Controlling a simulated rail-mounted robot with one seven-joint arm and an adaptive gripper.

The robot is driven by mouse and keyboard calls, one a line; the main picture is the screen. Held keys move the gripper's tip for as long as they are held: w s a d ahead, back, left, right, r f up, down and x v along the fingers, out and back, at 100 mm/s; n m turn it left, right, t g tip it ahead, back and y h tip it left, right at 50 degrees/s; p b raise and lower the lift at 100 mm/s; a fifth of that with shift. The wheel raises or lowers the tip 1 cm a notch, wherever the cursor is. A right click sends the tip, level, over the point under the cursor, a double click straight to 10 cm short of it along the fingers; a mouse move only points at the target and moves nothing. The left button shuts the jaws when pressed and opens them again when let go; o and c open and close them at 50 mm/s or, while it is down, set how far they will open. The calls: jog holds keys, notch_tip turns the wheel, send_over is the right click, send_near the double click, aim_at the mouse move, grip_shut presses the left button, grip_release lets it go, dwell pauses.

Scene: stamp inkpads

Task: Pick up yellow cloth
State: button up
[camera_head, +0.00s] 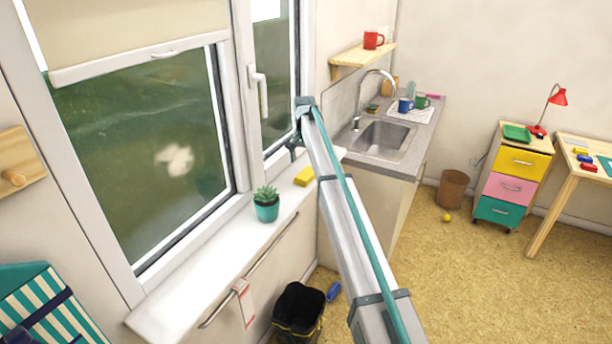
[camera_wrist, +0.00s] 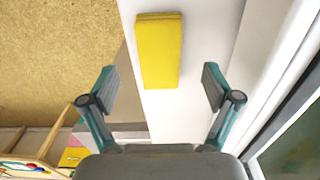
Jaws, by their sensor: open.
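The yellow cloth (camera_head: 304,176) is a small folded block lying flat on the white windowsill (camera_head: 185,293), to the right of the potted plant. In the wrist view the yellow cloth (camera_wrist: 159,50) shows as an upright rectangle, beyond and between my fingertips. My gripper (camera_wrist: 158,88) is open and empty, with one finger on each side of the cloth's line and a gap to it. In the head view my gripper (camera_head: 298,145) is small and partly hidden at the end of my arm, near the window frame.
A cactus in a teal pot (camera_head: 266,205) stands on the sill left of the cloth. The window frame (camera_head: 240,95) rises along the sill's back. The sink counter (camera_head: 383,139) lies beyond my arm. A rail (camera_head: 252,272) with a hanging cloth runs below the sill.

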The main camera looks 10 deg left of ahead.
aim_at(305, 175)
jog(key=shift+f+p, duration=1.25)
jog(key=shift+f, duration=1.45)
jog(key=c, duration=1.2)
jog(key=shift+c, duration=0.2)
jog(key=shift+r, duration=0.15)
jog(key=shift+r, duration=0.55)
jog(key=s+d+r+b, duration=0.2)
jog(key=s+r+b, duration=0.4)
jog(key=s+r, duration=0.5)
jog(key=s, duration=0.2)
jog(key=shift+s+d+r, duration=0.35)
jog(key=shift+s, duration=0.05)
